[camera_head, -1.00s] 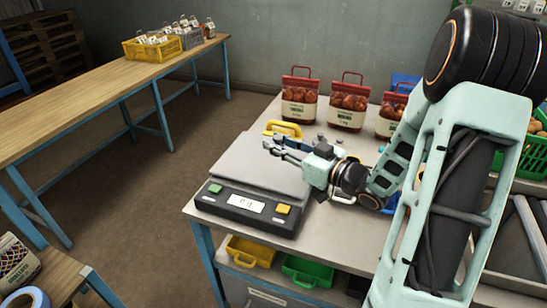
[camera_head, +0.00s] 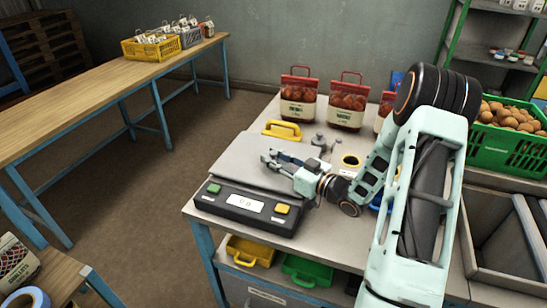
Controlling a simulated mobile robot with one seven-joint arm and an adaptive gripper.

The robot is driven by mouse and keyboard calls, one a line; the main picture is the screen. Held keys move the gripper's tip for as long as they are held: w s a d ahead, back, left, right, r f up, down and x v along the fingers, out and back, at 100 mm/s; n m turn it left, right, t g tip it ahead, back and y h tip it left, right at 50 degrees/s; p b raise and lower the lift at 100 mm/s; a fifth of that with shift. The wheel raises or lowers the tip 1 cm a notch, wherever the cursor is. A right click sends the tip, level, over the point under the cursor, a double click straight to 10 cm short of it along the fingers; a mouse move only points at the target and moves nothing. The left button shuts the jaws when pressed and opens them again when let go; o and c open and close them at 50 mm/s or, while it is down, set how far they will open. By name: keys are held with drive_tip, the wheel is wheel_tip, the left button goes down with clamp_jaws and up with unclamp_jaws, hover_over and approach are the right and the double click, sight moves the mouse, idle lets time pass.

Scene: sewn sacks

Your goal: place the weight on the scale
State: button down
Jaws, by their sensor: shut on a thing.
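The scale (camera_head: 233,162) stands at the near left corner of the grey table. It has a flat metal plate and a black front panel with a small display (camera_head: 240,203), a green button and a yellow button. My gripper (camera_head: 271,159) is low over the right part of the plate, pointing left. It is shut on a small weight, which the fingers mostly hide. I cannot tell whether the weight touches the plate. More grey metal weights (camera_head: 320,143) stand on the table behind my gripper, to the right of the scale.
A yellow-handled tool (camera_head: 283,130) lies behind the scale. Red-topped sacks (camera_head: 298,100) stand along the back of the table. A green crate of potatoes (camera_head: 510,140) is at right. The plate's left part is clear.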

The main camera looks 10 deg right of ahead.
drive_tip(key=c, duration=2.1)
unclamp_jaws()
drive_tip(key=shift+f, duration=0.15)
drive_tip(key=o, duration=0.4)
drive_tip(key=shift+o, duration=0.2)
drive_tip(key=shift+r, duration=0.25)
drive_tip(key=b+v, duration=0.1)
drive_tip(key=v, duration=1.1)
drive_tip(key=shift+f, duration=0.1)
